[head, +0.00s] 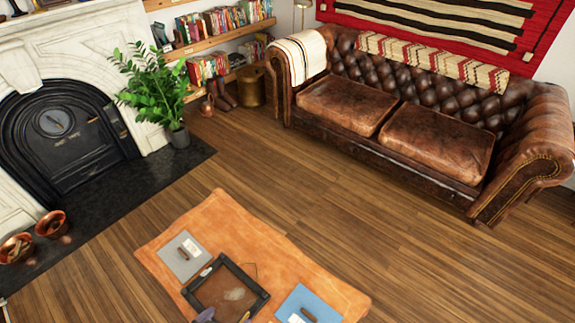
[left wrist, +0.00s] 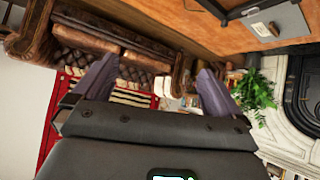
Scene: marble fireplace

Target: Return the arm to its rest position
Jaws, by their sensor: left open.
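My left gripper (left wrist: 157,82) shows in the left wrist view. Its two purple-grey fingers are spread wide with nothing between them. In the head view, a small purple-grey tip (head: 206,315) shows at the bottom edge, in front of the dark-framed tray; it looks like part of my left gripper. The rest of the left arm is out of the head view. My right gripper is in neither view.
An orange surface (head: 222,215) carries a grey panel (head: 178,264), a dark-framed tray (head: 257,284) and a blue panel (head: 292,298). A brown leather sofa (head: 425,143), a plant (head: 158,84) and a fireplace (head: 62,140) stand beyond. The wooden floor (head: 290,175) between is clear.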

